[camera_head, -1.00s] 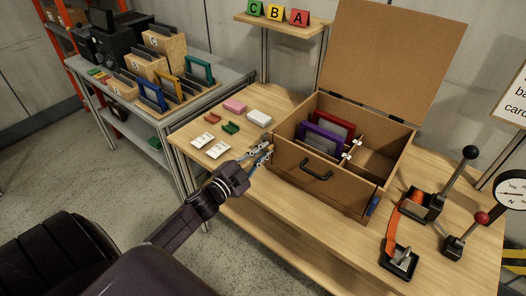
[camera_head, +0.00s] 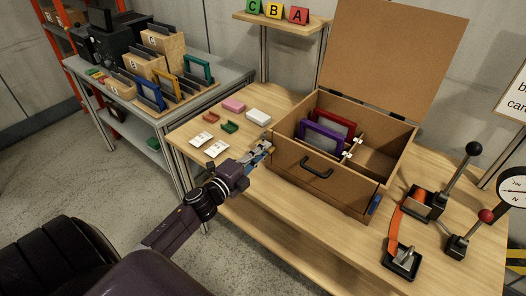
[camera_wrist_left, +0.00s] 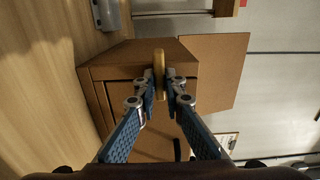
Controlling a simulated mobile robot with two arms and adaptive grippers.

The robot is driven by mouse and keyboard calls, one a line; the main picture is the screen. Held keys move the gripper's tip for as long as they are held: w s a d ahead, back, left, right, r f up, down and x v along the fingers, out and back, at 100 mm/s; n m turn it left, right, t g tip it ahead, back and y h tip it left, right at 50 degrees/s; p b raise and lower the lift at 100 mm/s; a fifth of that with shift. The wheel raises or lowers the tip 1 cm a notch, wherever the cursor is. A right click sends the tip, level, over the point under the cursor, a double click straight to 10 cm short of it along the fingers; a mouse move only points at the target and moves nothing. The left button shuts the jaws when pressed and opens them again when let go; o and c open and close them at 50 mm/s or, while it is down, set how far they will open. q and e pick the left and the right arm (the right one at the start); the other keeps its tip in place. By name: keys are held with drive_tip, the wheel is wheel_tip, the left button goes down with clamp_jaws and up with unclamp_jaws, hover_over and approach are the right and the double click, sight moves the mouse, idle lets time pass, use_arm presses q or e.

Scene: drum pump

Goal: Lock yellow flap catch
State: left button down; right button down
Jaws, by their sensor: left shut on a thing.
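The yellow flap catch (camera_wrist_left: 159,68) shows in the left wrist view as a narrow tan-yellow tab on the side of the brown box (camera_wrist_left: 108,72). My left gripper (camera_wrist_left: 162,88) is shut on this catch, with one blue-padded finger on each side. In the head view, my left gripper (camera_head: 262,150) is at the front-left corner of the box (camera_head: 345,186) and hides the catch. The box lid (camera_head: 395,55) stands open and upright. My right gripper is not in view.
A blue catch (camera_head: 375,204) is on the box's front right. Purple (camera_head: 322,138) and red (camera_head: 338,120) frames stand inside. Small cards and blocks lie left of the box on the table (camera_head: 285,205). Levers (camera_head: 462,175) and an orange strap (camera_head: 397,218) are at the right.

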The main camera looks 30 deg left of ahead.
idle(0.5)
use_arm(q)
drive_tip(key=c, duration=2)
unclamp_jaws()
drive_tip(key=s, duration=0.8)
drive_tip(key=s+a, duration=0.1)
drive_tip(key=s, duration=0.3)
drive_tip(key=shift+f, duration=0.15)
